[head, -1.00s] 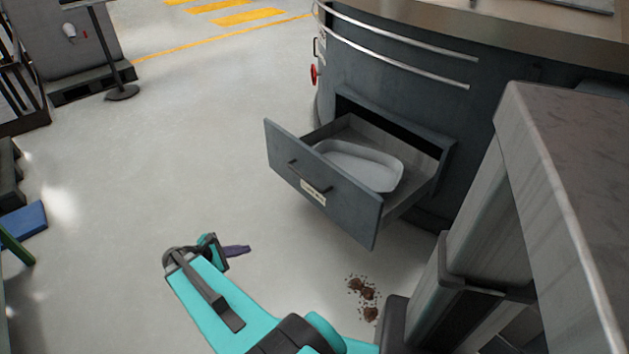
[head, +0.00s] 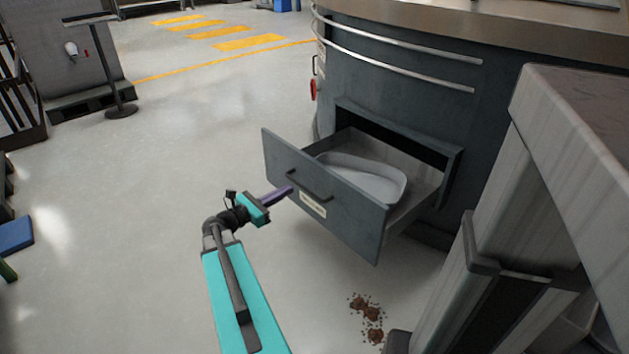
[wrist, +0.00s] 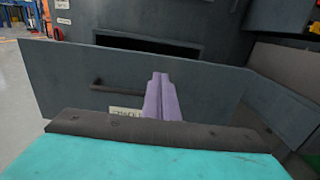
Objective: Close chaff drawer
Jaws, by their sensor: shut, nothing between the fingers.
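The chaff drawer (head: 276,160) is a dark grey drawer pulled well out of the curved grey machine body. Its front has a dark bar handle (head: 309,186) and a pale label (head: 312,205). A pale tray (head: 366,181) lies inside it. In the wrist view the purple fingers (wrist: 160,98) point at the drawer front (wrist: 70,75) and partly cover the label (wrist: 124,113). I cannot tell whether the fingertips touch the panel.
Brown crumbs (head: 368,318) lie on the floor below the drawer. A grey curved machine body (head: 430,110) with metal rails surrounds the drawer opening. A stand with a round base (head: 121,111) is at the upper left.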

